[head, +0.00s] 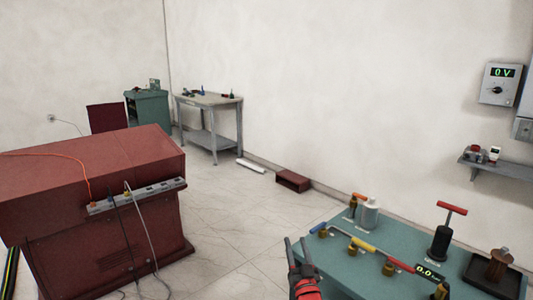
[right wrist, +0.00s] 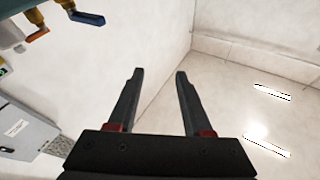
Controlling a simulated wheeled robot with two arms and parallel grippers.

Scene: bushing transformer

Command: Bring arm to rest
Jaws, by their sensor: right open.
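My right gripper (head: 299,246) shows at the bottom middle of the head view, just left of the green bench's near left edge. Its two dark fingers are apart and nothing is between them. In the right wrist view the open fingers (right wrist: 156,75) point over a bare wall and pale floor, touching nothing. The red part of my right arm shows below the fingers in the head view. My left gripper is not in either view.
The green bench (head: 330,262) at the lower right carries valves, a white insulator (head: 369,214) and a red-handled black device (head: 443,235). A red cabinet (head: 90,165) with a power strip (head: 140,195) stands left. Tiled floor between them is clear.

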